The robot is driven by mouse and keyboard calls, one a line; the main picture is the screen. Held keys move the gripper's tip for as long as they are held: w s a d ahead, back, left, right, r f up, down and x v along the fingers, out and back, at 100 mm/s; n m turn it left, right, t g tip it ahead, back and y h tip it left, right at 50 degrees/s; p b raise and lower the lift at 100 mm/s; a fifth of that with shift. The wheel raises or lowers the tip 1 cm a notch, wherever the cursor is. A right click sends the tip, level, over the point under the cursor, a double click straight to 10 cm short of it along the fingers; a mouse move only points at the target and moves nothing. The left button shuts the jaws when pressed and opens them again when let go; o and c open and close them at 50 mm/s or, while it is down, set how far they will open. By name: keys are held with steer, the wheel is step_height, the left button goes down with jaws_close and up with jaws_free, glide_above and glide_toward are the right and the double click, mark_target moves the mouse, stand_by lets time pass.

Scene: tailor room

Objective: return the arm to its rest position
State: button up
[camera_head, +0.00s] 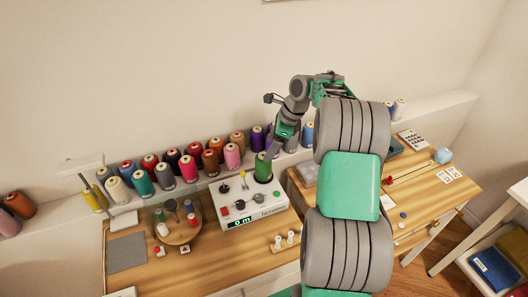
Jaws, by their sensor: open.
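My arm rises from the bottom right of the picture and bends over toward the shelf. It is extended over the back of the table. My gripper (272,152) hangs at its end, pointing down and left, just above and beside a green thread spool (263,169) that stands on a white winding machine (250,203). My gripper is open, and I see nothing held in it. Its fingertips are small here, and I cannot tell whether they touch the spool.
A row of coloured thread cones (189,169) stands on the wall ledge behind the machine. A round wooden stand (180,233) with small spools is left of it. A wooden table (430,198) with small items is at right. My arm hides the middle right.

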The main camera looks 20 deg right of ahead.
steer(key=shift+d+r, duration=0.1)
steer(key=shift+r, duration=0.15)
steer(key=shift+s+a+r, duration=0.1)
steer(key=shift+a+r, duration=0.1)
steer(key=shift+r, duration=0.1)
steer(key=s+a+r+n+t+h, duration=0.1)
steer(key=s+a+r+n+h, duration=0.1)
steer(key=s+a+r+n, duration=0.85)
steer(key=s+a+f+n+t+h, duration=0.1)
steer(key=s+a+f+n+h, duration=0.1)
steer(key=s+n, duration=1.1)
steer(key=shift+a+f+b, duration=0.2)
steer(key=shift+a+b, duration=0.15)
steer(key=shift+a, duration=0.5)
steer(key=shift+n, duration=0.25)
steer(key=shift+c, duration=0.5)
